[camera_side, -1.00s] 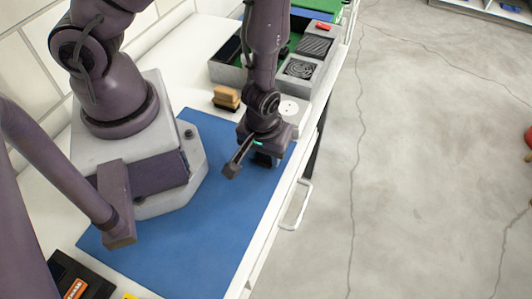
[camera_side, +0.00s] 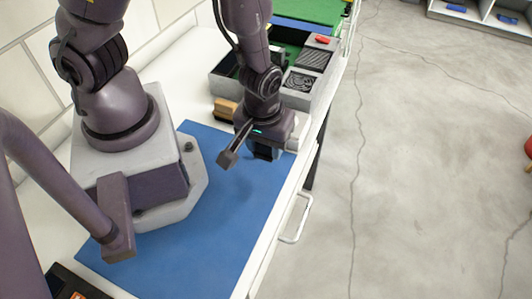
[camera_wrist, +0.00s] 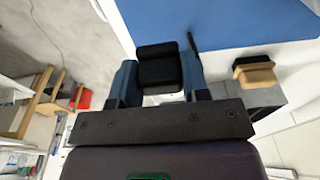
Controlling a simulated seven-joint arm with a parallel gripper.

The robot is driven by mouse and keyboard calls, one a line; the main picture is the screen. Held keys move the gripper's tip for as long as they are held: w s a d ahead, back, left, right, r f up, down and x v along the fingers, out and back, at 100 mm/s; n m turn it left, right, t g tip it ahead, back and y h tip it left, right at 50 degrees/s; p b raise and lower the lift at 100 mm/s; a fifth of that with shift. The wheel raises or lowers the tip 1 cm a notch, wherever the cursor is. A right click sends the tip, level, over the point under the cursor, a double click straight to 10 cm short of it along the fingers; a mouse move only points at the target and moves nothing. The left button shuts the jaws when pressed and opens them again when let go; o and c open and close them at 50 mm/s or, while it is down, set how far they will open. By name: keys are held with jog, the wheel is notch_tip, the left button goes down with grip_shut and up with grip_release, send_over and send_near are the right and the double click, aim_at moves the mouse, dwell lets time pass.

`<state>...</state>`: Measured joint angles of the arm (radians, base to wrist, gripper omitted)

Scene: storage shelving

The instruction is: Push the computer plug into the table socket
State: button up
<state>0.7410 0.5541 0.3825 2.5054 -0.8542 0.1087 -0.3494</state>
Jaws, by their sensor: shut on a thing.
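My gripper (camera_side: 263,153) is shut on a black computer plug (camera_wrist: 158,66), which sits between the two fingers in the wrist view. In the side view the gripper points down above the far right end of the blue mat (camera_side: 205,215), and only a dark bit of the plug shows under it. The white table socket (camera_side: 300,124) is mostly hidden behind the gripper, with only a pale edge showing. I cannot make it out in the wrist view. Whether plug and socket touch cannot be told.
A brush-like tan and black block (camera_side: 225,107) stands left of the gripper. A grey organiser box (camera_side: 318,87) stands behind. The white table edge with a handle (camera_side: 297,220) runs along the right. The blue mat is clear in the middle.

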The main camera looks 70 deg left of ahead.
jog(key=shift+r, duration=1.75)
jog(key=shift+a, duration=0.25)
jog(key=shift+n, duration=0.9)
jog(key=w+a, duration=0.5)
jog(key=a, duration=0.2)
jog(key=shift+w+r, duration=0.15)
jog(key=shift+w, duration=0.25)
jog(key=w, duration=0.1)
jog(key=w+a+m, duration=0.1)
jog(key=w+r, duration=0.1)
jog(key=shift+w+a+m, duration=0.1)
jog(key=shift+a+m, duration=0.15)
jog(key=shift+m, duration=0.15)
jog(key=shift+f, duration=0.1)
